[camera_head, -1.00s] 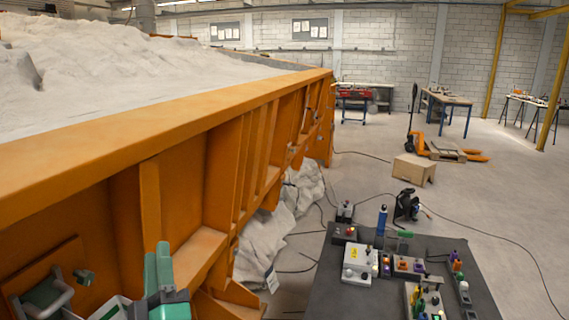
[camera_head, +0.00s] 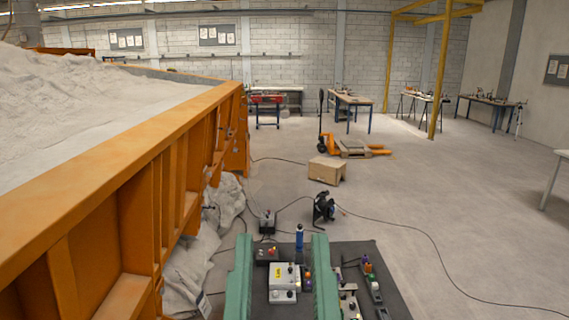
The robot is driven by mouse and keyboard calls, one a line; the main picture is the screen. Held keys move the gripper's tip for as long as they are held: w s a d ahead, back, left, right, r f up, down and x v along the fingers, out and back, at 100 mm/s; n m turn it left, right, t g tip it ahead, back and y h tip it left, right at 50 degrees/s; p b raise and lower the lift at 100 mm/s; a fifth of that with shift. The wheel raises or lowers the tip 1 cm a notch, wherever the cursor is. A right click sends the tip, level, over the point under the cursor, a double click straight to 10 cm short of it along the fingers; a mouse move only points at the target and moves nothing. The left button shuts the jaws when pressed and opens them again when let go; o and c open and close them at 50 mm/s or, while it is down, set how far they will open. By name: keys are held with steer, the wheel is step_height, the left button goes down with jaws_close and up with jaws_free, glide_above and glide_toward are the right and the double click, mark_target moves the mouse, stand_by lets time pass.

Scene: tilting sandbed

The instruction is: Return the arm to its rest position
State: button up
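My gripper (camera_head: 284,240) shows at the bottom middle as two long green fingers, spread apart and pointing away from the camera. The gap between them holds nothing; the dark table and its devices show through it. The rest of my arm is below the picture edge and hidden. The gripper is to the right of the orange sandbed wall (camera_head: 110,182) and clear of it in the picture.
A dark table (camera_head: 362,254) below carries a grey control box (camera_head: 283,298), a blue bottle (camera_head: 299,237) and several small devices. Pale sand (camera_head: 85,95) fills the bed at left.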

step_height(320, 180, up, 15)
steer(key=p, duration=1)
steer(key=shift+f+p, duration=0.2)
steer(key=shift+p, duration=0.15)
stand_by(0.8)
